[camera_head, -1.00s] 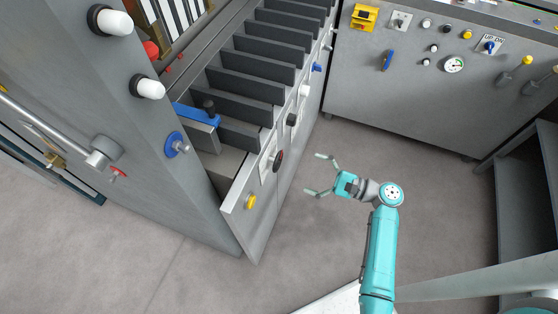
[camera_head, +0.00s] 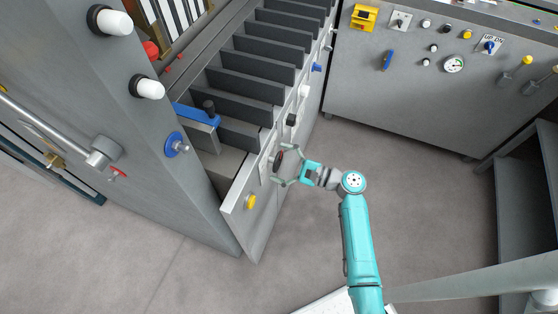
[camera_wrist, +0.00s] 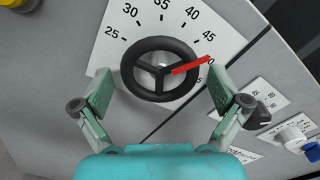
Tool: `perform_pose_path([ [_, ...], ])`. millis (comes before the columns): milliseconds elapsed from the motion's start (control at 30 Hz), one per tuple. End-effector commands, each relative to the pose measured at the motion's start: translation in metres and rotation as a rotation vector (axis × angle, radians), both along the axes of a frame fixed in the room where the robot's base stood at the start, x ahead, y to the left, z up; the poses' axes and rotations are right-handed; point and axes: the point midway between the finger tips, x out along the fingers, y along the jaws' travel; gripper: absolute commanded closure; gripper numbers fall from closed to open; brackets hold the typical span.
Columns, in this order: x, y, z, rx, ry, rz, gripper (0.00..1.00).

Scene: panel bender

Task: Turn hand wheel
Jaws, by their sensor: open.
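The hand wheel (camera_wrist: 160,95) is a black three-spoke ring on a white scale plate (camera_wrist: 110,52) with numbers, in the wrist view. A red pointer (camera_wrist: 190,65) on it points right and slightly up, toward the plate's edge past 45. In the head view the wheel (camera_head: 278,161) is on the front of the grey machine, partly hidden by a finger. My gripper (camera_wrist: 160,90) is open, with one finger on each side of the wheel. The fingers look apart from the rim; contact cannot be told. My gripper (camera_head: 286,166) also shows at the wheel in the head view.
A yellow knob (camera_head: 251,202) is below the wheel on the same panel. A black knob (camera_wrist: 259,112) is close to the right finger, and a white-and-blue knob (camera_wrist: 292,137) is farther right. The floor (camera_head: 410,200) behind my arm is clear.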

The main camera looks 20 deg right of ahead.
Motion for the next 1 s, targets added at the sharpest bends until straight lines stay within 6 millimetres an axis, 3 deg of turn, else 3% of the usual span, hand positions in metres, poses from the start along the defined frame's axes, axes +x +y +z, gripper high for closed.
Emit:
perform_pose_path([
  [200, 0.0002, 0.0001, 0.0001, 0.0, 0.0, 0.0, 0.02],
  [467, 0.0002, 0.0001, 0.0001, 0.0, 0.0, 0.0, 0.62],
  [1000, 0.0007, -0.0004, 0.0009, -0.112, -0.112, 0.0, 0.62],
])
